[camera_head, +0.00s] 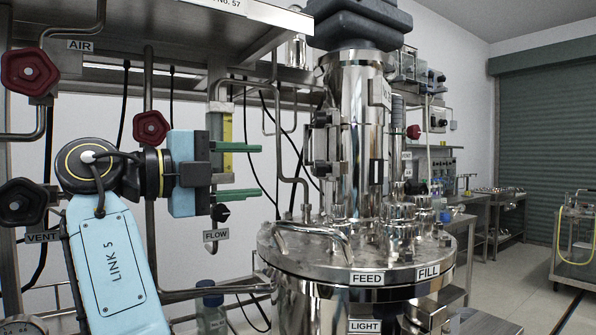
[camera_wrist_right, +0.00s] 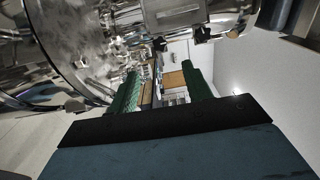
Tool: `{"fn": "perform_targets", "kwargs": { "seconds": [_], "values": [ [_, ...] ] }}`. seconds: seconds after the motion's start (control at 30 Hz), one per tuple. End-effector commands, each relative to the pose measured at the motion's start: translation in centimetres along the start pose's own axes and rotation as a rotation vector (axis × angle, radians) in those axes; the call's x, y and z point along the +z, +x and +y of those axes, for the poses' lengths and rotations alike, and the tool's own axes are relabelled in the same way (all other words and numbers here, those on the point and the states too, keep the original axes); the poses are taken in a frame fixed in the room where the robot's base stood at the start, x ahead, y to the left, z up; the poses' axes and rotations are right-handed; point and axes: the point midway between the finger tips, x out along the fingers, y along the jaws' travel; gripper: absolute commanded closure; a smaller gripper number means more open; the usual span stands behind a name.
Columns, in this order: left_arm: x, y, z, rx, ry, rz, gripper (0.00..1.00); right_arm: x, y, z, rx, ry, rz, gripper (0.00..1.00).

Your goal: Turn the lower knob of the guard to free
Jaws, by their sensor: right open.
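A metal guard (camera_head: 335,145) with dark fittings sits on the left side of the tall polished column. Its upper knob (camera_head: 321,118) and lower knob (camera_head: 322,168) stick out to the left; I cannot read which way the lower one is turned. My right gripper (camera_head: 252,170) is left of the guard, its two green fingers apart, one above the other, pointing right at the guard with a gap between. In the right wrist view the open fingers (camera_wrist_right: 162,88) hold nothing. My left gripper is not in view.
A lidded steel vessel (camera_head: 340,262) with a handle stands below the column. Red valve wheels (camera_head: 28,72) and pipes are behind my arm at left. A black flow knob (camera_head: 220,213) is just under the gripper. A bench (camera_head: 465,205) stands at right.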

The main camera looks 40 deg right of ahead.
Motion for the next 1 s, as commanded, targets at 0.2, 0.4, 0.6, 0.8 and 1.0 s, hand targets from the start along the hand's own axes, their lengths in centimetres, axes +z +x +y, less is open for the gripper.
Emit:
{"fn": "perform_targets", "kwargs": {
  "seconds": [0.2,0.4,0.6,0.8,1.0],
  "values": [
    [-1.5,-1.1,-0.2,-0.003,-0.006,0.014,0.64,-0.1,4.7,0.2,0.002,0.002,0.003,0.51],
    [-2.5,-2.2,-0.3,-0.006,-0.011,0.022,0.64,-0.1,8.6,0.2,0.001,0.000,0.003,0.51],
    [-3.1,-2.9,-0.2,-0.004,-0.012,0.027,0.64,0.0,10.9,0.1,0.000,-0.001,0.001,0.51],
    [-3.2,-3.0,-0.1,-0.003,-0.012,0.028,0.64,-0.1,11.6,0.0,-0.001,-0.001,0.000,0.51],
    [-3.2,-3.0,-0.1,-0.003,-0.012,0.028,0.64,-0.1,11.6,0.0,-0.001,-0.001,0.000,0.52]
  ]
}}
